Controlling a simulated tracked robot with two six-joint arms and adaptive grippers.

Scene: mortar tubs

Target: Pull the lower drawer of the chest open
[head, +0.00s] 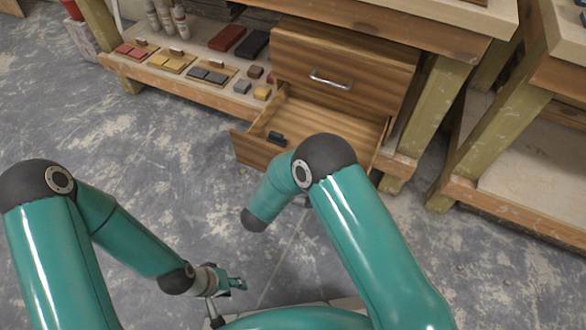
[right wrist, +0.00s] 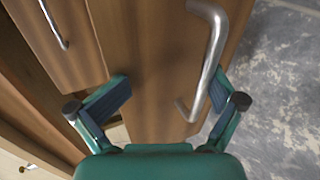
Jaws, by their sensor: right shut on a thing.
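The wooden chest (head: 345,50) stands under the bench with its upper drawer shut. The lower drawer (head: 262,152) is pulled out, and its open inside shows in the head view. In the right wrist view, the lower drawer's front (right wrist: 160,55) fills the middle, with its metal handle (right wrist: 210,70) between the fingers. My right gripper (right wrist: 175,90) is shut on this handle. In the head view, my right arm hides that gripper and the handle. My left gripper (head: 240,284) is low in the head view, away from the chest, with its fingers apart and empty.
A small dark thing (head: 276,138) shows at the inner side of the lower drawer's front. The shelf (head: 190,78) left of the chest carries bottles and several coloured blocks. A bench leg (head: 440,110) stands right of the chest. The floor before the drawer is clear.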

